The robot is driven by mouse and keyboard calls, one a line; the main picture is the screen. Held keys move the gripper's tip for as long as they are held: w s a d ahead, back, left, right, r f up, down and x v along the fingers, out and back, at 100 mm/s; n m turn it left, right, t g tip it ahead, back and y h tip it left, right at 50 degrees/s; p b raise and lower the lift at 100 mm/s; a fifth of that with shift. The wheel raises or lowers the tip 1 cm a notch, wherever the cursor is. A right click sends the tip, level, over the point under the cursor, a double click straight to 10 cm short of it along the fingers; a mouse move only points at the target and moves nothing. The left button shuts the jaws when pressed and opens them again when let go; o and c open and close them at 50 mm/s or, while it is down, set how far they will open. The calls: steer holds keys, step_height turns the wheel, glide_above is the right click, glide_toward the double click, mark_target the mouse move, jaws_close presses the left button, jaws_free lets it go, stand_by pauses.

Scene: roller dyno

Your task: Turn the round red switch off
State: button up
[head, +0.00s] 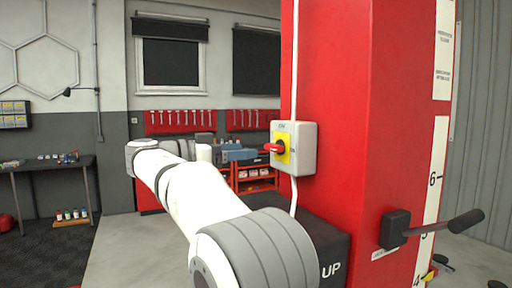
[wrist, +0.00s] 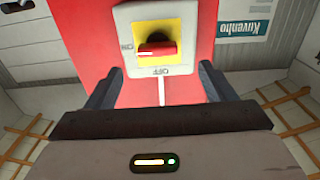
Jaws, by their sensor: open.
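The red switch knob (wrist: 157,48) sits on a yellow plate on a light grey box (wrist: 178,69), fixed to a red column. In the wrist view the knob lies level, its white-marked end to the left beside a label that seems to read ON. An OFF label is below the plate. The head view also shows the red knob (head: 273,148) and box (head: 304,148). My gripper (wrist: 160,77) is open and empty, its dark fingers wide apart below and either side of the switch box, facing it. No contact with the knob shows.
The red column (head: 335,60) fills the middle right, with a black-handled lever (head: 455,225) on its right and a dark box marked UP (head: 331,269) low down. A white conduit (head: 294,195) leaves the switch box. A table (head: 45,166) stands far left.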

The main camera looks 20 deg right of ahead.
mark_target(269, 148)
steer(key=d+p, duration=0.2)
steer(key=d, duration=0.4)
steer(key=shift+d+r, duration=0.2)
steer(key=shift+s+d+f, duration=0.1)
steer(key=shift+d, duration=0.3)
steer(key=shift+c, duration=0.3)
steer(key=c, duration=0.9)
